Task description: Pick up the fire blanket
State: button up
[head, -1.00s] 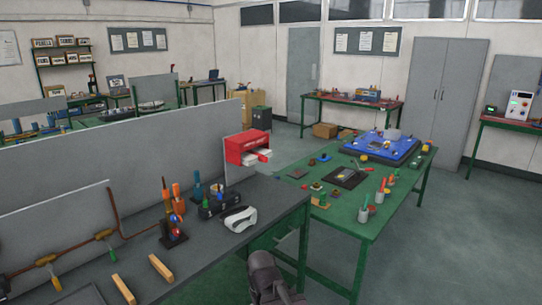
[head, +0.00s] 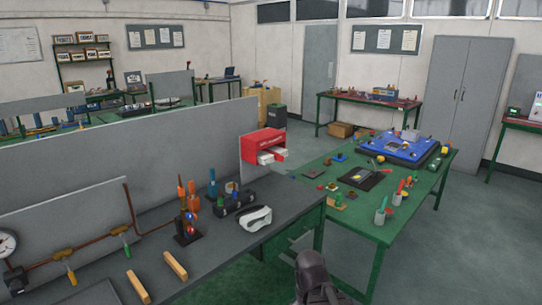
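The fire blanket case (head: 262,145) is a red box at the right end of the grey upright panel behind the dark workbench. Two white tabs hang out of its lower front. In the head view a dark grey, rounded end part of my arm, probably my gripper (head: 316,278), shows at the bottom edge, right of centre. It is in front of the bench's right end, well below and apart from the red case. Its fingers cannot be made out, and nothing held is visible.
The dark workbench (head: 225,258) carries white goggles (head: 256,218), screwdrivers, copper pipework and two wooden blocks. To the right a green table (head: 352,222) holds a blue machine (head: 402,149), cups and small parts. Open floor (head: 455,235) lies right of the green table.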

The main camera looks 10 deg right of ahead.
aim_at(265, 157)
jog(key=z, duration=0.35)
jog(key=i, duration=1.65)
jog(key=u, duration=0.45)
